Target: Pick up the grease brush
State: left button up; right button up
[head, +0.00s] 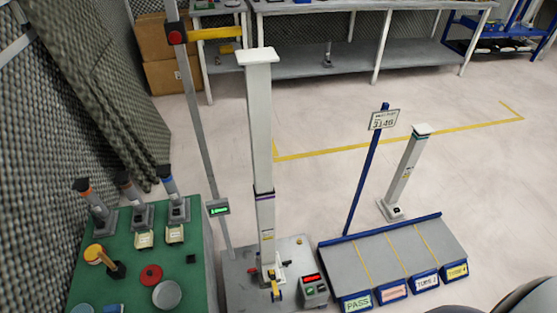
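On the green bench top (133,253) at the lower left lies a small tool with a yellow-orange end (95,253) and a black part (117,270). It looks most like the grease brush, but it is too small to be sure. A grey round tin (167,294) and a red round piece (151,275) lie to its right. Neither of my grippers shows in the head view.
Several grey holders (143,216) with coloured-top tools stand behind. A white column (260,130) rises from a grey base right of the bench. A sloped rack (390,258) with labelled lanes stands further right. Open floor lies beyond.

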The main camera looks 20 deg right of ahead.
aim_at(102, 255)
jog(key=u, duration=1.05)
